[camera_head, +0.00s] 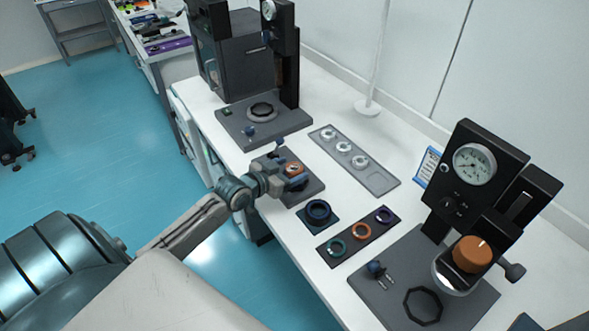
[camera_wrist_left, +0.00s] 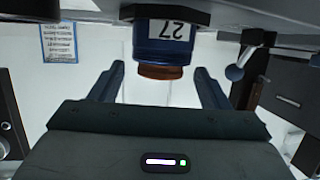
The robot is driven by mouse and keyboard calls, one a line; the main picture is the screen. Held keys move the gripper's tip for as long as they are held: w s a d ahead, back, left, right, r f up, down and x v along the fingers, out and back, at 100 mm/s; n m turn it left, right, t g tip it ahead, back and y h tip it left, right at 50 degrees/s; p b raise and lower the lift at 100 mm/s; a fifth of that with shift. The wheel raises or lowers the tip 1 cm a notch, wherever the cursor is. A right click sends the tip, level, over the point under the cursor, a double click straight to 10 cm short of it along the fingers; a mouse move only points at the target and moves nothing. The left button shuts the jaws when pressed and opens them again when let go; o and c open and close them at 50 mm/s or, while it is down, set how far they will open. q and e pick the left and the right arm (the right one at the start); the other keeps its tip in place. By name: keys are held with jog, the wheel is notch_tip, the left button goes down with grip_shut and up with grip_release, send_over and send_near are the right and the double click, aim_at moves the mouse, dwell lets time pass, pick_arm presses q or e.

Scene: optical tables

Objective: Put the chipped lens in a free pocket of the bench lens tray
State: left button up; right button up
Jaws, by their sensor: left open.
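The grey bench lens tray (camera_head: 378,182) lies on the white bench, with several pale round lenses (camera_head: 343,147) in its far and middle part; its near end looks empty. My left gripper (camera_head: 293,172) is open, its fingers at either side of an orange-topped piece over a dark base plate (camera_head: 312,188). In the left wrist view, a blue cylinder (camera_wrist_left: 162,52) labelled 27 with an orange-brown end (camera_wrist_left: 161,72) stands between the open fingers (camera_wrist_left: 160,85), with gaps at both sides. I cannot tell which lens is chipped. My right gripper is not in view.
A blue ring (camera_head: 318,211) sits on a small dark plate. A dark board (camera_head: 347,252) holds teal, orange and purple rings. A gauge instrument (camera_head: 470,190) with an orange knob stands at right, and a dark machine (camera_head: 240,65) at the back. White bench shows between these.

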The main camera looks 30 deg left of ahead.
aim_at(289, 171)
pick_arm(q)
jog(key=c, duration=1.1)
jog(key=shift+c, duration=0.2)
jog(key=shift+r, duration=0.1)
jog(key=shift+r, duration=0.5)
notch_tip(289, 171, up, 3)
jog(key=shift+f+b, duration=0.2)
jog(key=shift+b, duration=0.3)
jog(key=f+p+v, duration=0.1)
jog(key=p+v, duration=0.3)
jog(key=v, duration=0.3)
jog(key=s+d+f+p+v, duration=0.1)
jog(key=f+p+v, duration=0.1)
jog(key=p+v, duration=0.3)
jog(key=shift+d+v, duration=0.35)
jog(key=shift+v, duration=1.5)
